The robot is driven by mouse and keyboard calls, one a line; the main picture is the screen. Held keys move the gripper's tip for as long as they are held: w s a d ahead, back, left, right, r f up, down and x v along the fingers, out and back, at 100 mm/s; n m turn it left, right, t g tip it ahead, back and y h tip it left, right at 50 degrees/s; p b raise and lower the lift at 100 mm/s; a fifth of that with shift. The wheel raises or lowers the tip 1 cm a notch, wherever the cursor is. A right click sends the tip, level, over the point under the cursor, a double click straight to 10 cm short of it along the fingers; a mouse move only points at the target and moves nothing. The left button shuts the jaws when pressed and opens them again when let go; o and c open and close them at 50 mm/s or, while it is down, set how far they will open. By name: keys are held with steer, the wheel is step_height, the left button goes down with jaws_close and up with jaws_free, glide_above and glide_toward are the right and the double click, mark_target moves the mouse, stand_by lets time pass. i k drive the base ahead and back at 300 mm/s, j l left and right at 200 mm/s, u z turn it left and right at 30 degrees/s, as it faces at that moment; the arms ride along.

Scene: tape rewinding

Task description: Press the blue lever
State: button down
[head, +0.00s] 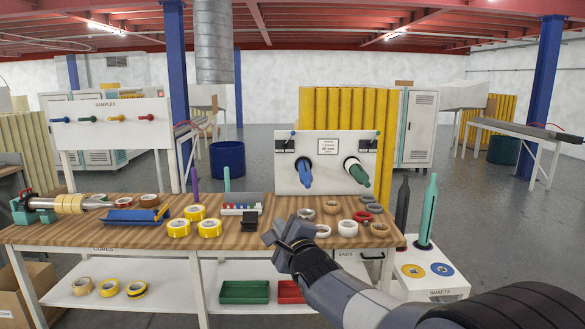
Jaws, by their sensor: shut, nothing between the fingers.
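Blue parts show in several places, and I cannot tell which is the blue lever. A small blue handle (60,119) is at the left end of the white samples board, beside yellow, green and red ones. A thick blue rod (304,172) sticks out from the white upright panel (330,143) at the back of the bench. A small blue-tipped pin (292,135) sits at that panel's upper left. My gripper (272,232) is shut and empty over the bench's front edge, in front of and below the panel, apart from all of these.
The wooden bench (85,236) holds several tape rolls, a blue tray-like tool (137,216) and a small black stand (249,220). A teal upright post (427,210) stands on a white shafts stand at right. A second dark rod with a green end (357,171) is on the panel.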

mark_target(294, 133)
steer(key=i+z, duration=0.1)
steer(key=i, duration=0.4)
steer(key=i+j+z, duration=0.1)
steer(key=i, duration=0.35)
steer(key=i+j+z, duration=0.1)
steer(key=i+j, duration=0.15)
steer(key=i, duration=0.25)
steer(key=i+j+z, duration=0.1)
steer(key=i, duration=0.4)
steer(key=i+j+z, duration=0.1)
steer(key=i+j, duration=0.2)
steer(key=i, duration=0.15)
steer(key=i+j+z, duration=0.1)
steer(key=i+j, duration=0.15)
steer(key=i, duration=0.2)
